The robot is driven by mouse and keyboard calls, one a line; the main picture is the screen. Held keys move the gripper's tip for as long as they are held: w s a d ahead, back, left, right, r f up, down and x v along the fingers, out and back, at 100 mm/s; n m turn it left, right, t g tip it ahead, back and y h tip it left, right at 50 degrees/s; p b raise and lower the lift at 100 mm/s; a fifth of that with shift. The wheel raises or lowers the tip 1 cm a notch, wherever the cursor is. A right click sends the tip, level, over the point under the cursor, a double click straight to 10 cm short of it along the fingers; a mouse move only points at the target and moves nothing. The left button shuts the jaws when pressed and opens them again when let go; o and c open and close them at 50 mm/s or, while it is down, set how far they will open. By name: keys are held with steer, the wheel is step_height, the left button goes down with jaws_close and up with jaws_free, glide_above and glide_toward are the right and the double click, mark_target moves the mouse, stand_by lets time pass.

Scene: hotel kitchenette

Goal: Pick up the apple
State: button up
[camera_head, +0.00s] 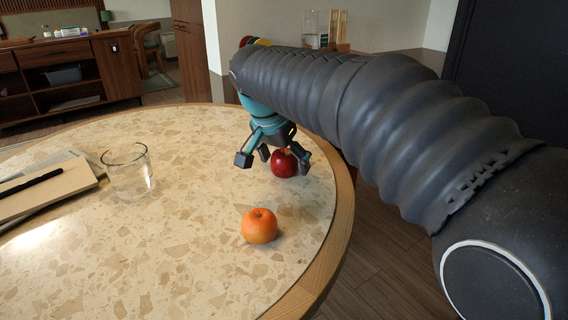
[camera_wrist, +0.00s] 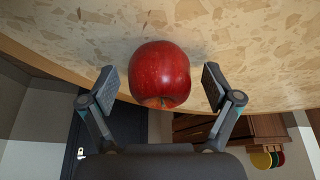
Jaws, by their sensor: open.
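A red apple (camera_head: 284,164) stands on the round table near its right edge in the head view. In the wrist view the apple (camera_wrist: 160,74) sits near the middle, with its stem end toward the bottom of the picture. My gripper (camera_head: 268,160) is open over the apple, and a finger partly covers the apple in the head view. In the wrist view my gripper (camera_wrist: 157,88) has one finger on each side of the apple, with a visible gap on both sides. The fingers do not appear to touch it.
The round table (camera_head: 180,255) has a speckled top and wooden rim. An orange fruit (camera_head: 259,226) lies nearer the camera than the apple. A drinking glass (camera_head: 129,175) and a notebook with a pen (camera_head: 40,188) are at the left. The table's front middle is clear.

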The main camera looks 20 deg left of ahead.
steer(key=c, duration=1.3)
steer(key=shift+o, duration=0.2)
